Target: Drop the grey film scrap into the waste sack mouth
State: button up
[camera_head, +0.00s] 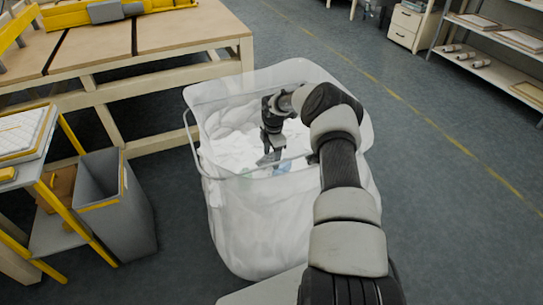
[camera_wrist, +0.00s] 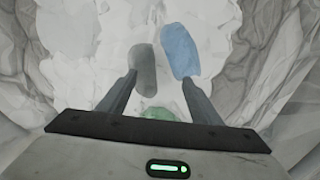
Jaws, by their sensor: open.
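The waste sack (camera_head: 245,225) is a large white translucent bag on a frame, with a wide open mouth. My gripper (camera_head: 270,158) reaches down inside this mouth. In the wrist view my gripper (camera_wrist: 159,79) is open, with nothing between its fingers. The grey film scrap (camera_wrist: 143,64) is a dark grey oblong piece near the left fingertip, seen against the crumpled white filling. I cannot tell whether it touches that finger or lies fully on the filling.
A blue piece (camera_wrist: 181,50) and a green piece (camera_wrist: 156,114) also show inside the sack. A wooden workbench (camera_head: 195,32) stands behind and left. A grey bin (camera_head: 125,215) and a yellow-framed trolley (camera_head: 62,205) are at left. The floor (camera_head: 455,200) at right is clear.

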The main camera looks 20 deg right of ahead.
jog(key=shift+r, duration=0.1)
notch_tip(320, 180, up, 13)
jog(key=s+p, duration=0.1)
jog(key=p, duration=0.2)
jog(key=shift+s, duration=0.1)
dwell(0.3)
